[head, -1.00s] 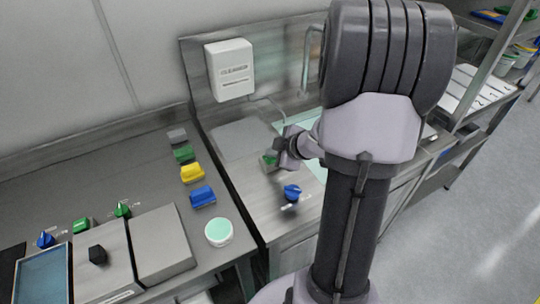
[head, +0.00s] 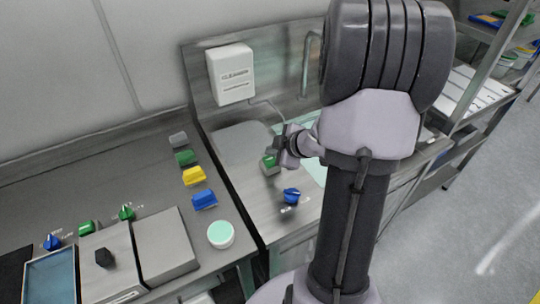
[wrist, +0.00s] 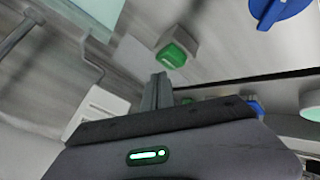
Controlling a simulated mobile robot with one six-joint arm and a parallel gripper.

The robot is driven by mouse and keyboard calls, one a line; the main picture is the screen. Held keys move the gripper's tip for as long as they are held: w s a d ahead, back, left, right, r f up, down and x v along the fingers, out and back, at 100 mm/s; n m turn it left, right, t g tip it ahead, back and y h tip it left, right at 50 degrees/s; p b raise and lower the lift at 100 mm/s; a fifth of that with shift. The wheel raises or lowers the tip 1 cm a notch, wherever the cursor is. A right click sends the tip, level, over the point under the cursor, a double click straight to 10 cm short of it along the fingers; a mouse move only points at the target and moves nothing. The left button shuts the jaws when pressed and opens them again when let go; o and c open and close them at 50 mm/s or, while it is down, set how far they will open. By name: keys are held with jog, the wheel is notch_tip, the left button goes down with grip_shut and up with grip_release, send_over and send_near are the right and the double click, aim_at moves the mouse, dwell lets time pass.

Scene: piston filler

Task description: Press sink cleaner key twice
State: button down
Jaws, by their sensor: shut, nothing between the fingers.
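The cleaner key is a green button on a small grey box (head: 270,164) standing on the sink counter; its green top (wrist: 173,55) shows plainly in the wrist view. My gripper (head: 279,152) is just beside and above the key in the head view, partly overlapping it. In the wrist view the closed fingers (wrist: 160,86) point toward the key, with a visible gap in the picture; actual contact cannot be told. The gripper is shut and empty. The white cleaner box (head: 231,74) hangs on the back panel above, with a cable running down from it.
A blue knob (head: 291,196) stands on the counter in front of the key. The sink basin (head: 314,172) and tap (head: 306,65) are partly behind my arm. Grey, green, yellow (head: 195,176) and blue blocks and a mint-lidded jar (head: 220,234) stand left on the adjacent counter.

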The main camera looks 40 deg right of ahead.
aim_at(272, 160)
notch_tip(272, 160, up, 5)
jog(key=p, duration=0.5)
dwell(0.8)
